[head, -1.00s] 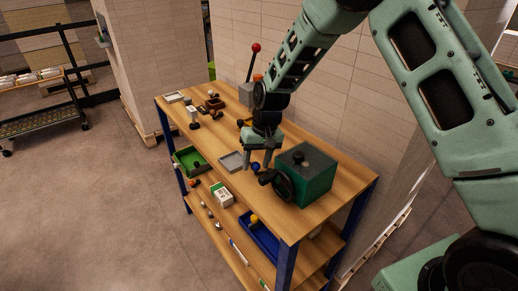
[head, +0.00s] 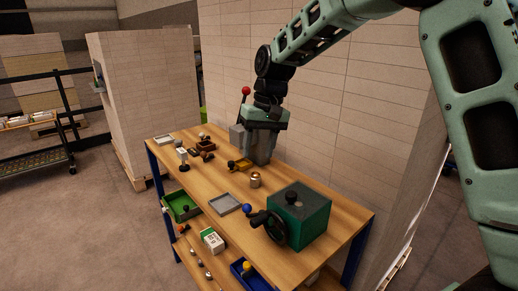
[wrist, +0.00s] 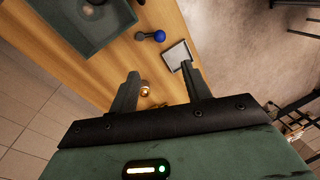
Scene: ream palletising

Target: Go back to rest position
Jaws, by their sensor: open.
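My gripper (head: 260,152) is raised above the back of the wooden workbench (head: 345,222), its fingers pointing down. In the wrist view my gripper (wrist: 160,88) has its two fingers spread apart, with nothing held between them. Below and beyond the fingers, the wrist view shows a small brass piece (wrist: 144,91) on the bench. The same brass piece (head: 256,180) stands on the bench top in the head view, apart from the fingers.
A green box with a handwheel (head: 310,212) stands at the bench's near end. A grey tray (head: 225,204) and a blue-knobbed part (head: 247,209) lie beside it. A red-knobbed lever (head: 245,92) rises near my gripper.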

